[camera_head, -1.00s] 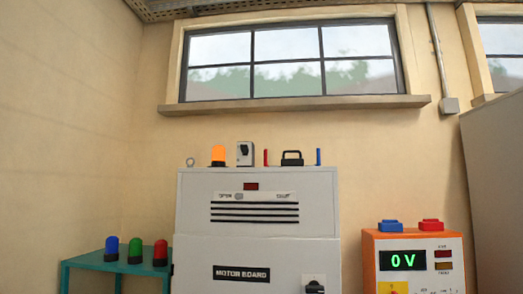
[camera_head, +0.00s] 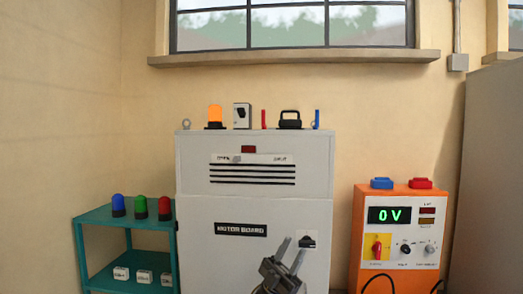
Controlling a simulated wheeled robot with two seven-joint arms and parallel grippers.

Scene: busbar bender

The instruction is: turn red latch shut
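My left gripper (camera_head: 291,248) reaches up from the bottom of the head view, in front of the lower door of the grey cabinet (camera_head: 205,262) marked MOTOR BOARD. Its two fingers stand apart with nothing between them. A black rotary handle (camera_head: 307,241) on the door is just right of the fingers. No part is clearly marked as the red latch. My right gripper is not in view.
The orange box (camera_head: 360,215) with a 0 V display stands right of the cabinet. A teal shelf (camera_head: 97,215) with blue, green and red lamps stands left. An orange lamp (camera_head: 215,116) and a black handle (camera_head: 290,119) are on the cabinet top.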

